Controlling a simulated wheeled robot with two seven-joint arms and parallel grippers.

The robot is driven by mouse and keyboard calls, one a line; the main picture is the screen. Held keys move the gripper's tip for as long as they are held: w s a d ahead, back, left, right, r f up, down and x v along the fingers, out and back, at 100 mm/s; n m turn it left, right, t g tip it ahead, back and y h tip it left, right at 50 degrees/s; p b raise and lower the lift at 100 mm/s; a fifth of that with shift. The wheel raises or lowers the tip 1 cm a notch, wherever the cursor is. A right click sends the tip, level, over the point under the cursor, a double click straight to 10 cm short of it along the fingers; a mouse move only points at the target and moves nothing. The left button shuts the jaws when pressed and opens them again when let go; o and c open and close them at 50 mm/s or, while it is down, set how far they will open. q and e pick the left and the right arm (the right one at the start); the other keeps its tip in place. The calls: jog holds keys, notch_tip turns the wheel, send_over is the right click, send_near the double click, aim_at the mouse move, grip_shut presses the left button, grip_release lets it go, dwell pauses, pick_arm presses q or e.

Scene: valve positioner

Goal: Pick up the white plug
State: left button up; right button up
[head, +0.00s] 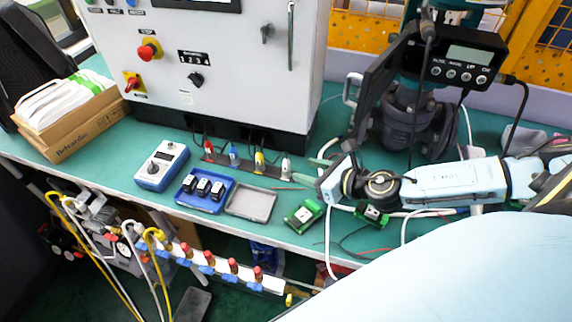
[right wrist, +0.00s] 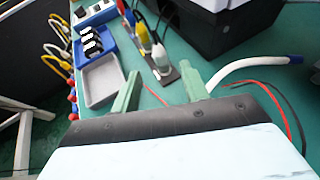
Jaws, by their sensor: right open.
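The white plug (head: 286,168) stands upright at the right end of a dark strip (head: 246,168) on the green bench, in front of the control cabinet. In the right wrist view the white plug (right wrist: 160,58) is just beyond the fingertips, roughly in line with the gap between them. My right gripper (head: 302,169) is open and empty, to the right of the white plug. Its two green fingers also show in the right wrist view (right wrist: 162,76). They appear apart from the plug. My left gripper is in neither view.
Yellow (head: 259,161), blue (head: 234,155) and red (head: 208,149) plugs share the strip. A grey tray (head: 263,193) and a blue tray (head: 180,206) with black parts lie in front. A green circuit board (head: 303,215) is near the bench edge. The cabinet (head: 225,100) stands behind; cables lie right.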

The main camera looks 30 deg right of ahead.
aim_at(286, 165)
jog(key=shift+w+a+f, duration=0.2)
jog(key=shift+w, duration=0.35)
jog(key=shift+w+f, duration=0.15)
jog(key=shift+w, duration=0.05)
jog(key=x, duration=0.5)
jog(key=shift+s+f, duration=0.1)
jog(key=shift+f, duration=0.05)
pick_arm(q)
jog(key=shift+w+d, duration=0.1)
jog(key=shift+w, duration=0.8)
pick_arm(e)
jog(key=shift+c, duration=0.3)
grip_shut()
